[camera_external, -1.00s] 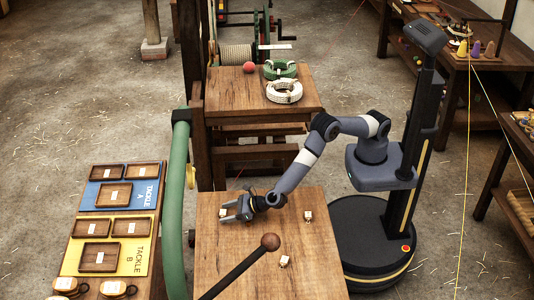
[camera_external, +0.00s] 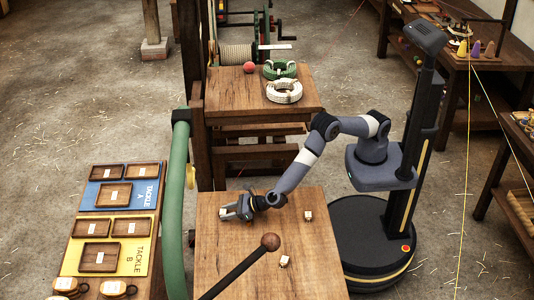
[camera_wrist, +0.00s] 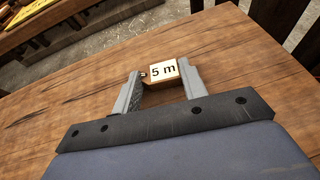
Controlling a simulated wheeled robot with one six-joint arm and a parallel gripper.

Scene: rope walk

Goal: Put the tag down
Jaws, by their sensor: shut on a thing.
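The tag (camera_wrist: 163,71) is a small cream block marked "5 m", with a brown lower part. In the wrist view it sits between the two fingertips of my gripper (camera_wrist: 157,76), which is shut on it. In the external view my gripper (camera_external: 230,213) is low over the left part of the near wooden table (camera_external: 222,258), and the tag (camera_external: 223,212) shows small at its fingertips. I cannot tell whether the tag touches the tabletop.
Two similar small tags lie on the table, one right (camera_external: 308,215) and one nearer the front (camera_external: 284,261). A lever with a round brown knob (camera_external: 270,241) slants over the table. A green pipe (camera_external: 177,190) stands left. The tabletop is otherwise clear.

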